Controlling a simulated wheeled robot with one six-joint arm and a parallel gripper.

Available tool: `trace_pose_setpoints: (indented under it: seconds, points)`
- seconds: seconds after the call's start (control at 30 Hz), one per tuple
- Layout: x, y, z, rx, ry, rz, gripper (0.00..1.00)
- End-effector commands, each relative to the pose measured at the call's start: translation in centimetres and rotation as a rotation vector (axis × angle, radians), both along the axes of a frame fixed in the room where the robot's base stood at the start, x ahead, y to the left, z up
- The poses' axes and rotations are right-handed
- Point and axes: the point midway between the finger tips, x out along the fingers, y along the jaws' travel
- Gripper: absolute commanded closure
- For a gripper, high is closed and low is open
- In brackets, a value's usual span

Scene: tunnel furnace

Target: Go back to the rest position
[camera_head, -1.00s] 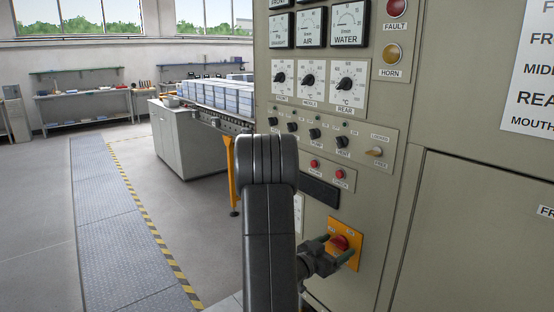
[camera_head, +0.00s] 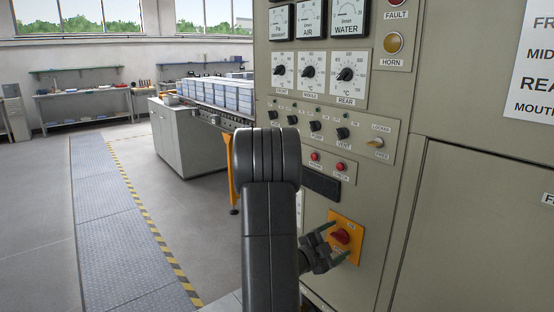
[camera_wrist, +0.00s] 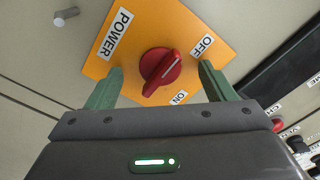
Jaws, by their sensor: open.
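My gripper (camera_head: 330,243) is open in front of the orange power plate (camera_head: 346,225), low on the grey control cabinet. In the wrist view its two green fingers (camera_wrist: 158,88) stand apart, with the red rotary power switch (camera_wrist: 160,68) between and beyond them. The fingers do not appear to touch the switch. The switch's pointer line is directed up and to the right, toward the OFF label (camera_wrist: 203,46). The ON label (camera_wrist: 179,98) is on the plate's lower right edge. My dark arm hides part of the cabinet's left edge.
The control cabinet (camera_head: 470,180) fills the right side, with dials (camera_head: 346,74), knobs and small red buttons (camera_head: 340,166) above the plate. A conveyor with pale blocks (camera_head: 215,92) stands behind my arm. The floor walkway (camera_head: 115,230) at left is clear.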

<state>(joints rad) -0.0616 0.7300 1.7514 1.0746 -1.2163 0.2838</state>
Motion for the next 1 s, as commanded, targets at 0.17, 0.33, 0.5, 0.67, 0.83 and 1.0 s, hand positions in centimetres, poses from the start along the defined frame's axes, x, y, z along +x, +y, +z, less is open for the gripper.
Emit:
trace_pose_setpoints:
  seconds: [0.17, 0.33, 0.5, 0.67, 0.83, 1.0]
  points:
    - [0.0, 0.0, 0.08, 0.087, -0.111, 0.0, 0.24]
    - [0.0, 0.01, 0.11, 0.166, -0.213, 0.0, 0.24]
    - [0.0, 0.01, 0.16, 0.244, -0.312, 0.0, 0.24]
    - [-0.01, 0.02, 0.21, 0.314, -0.403, 0.0, 0.24]
    - [-0.01, 0.02, 0.14, 0.378, -0.482, 0.0, 0.24]
    - [-0.01, 0.02, 0.1, 0.415, -0.532, 0.0, 0.24]
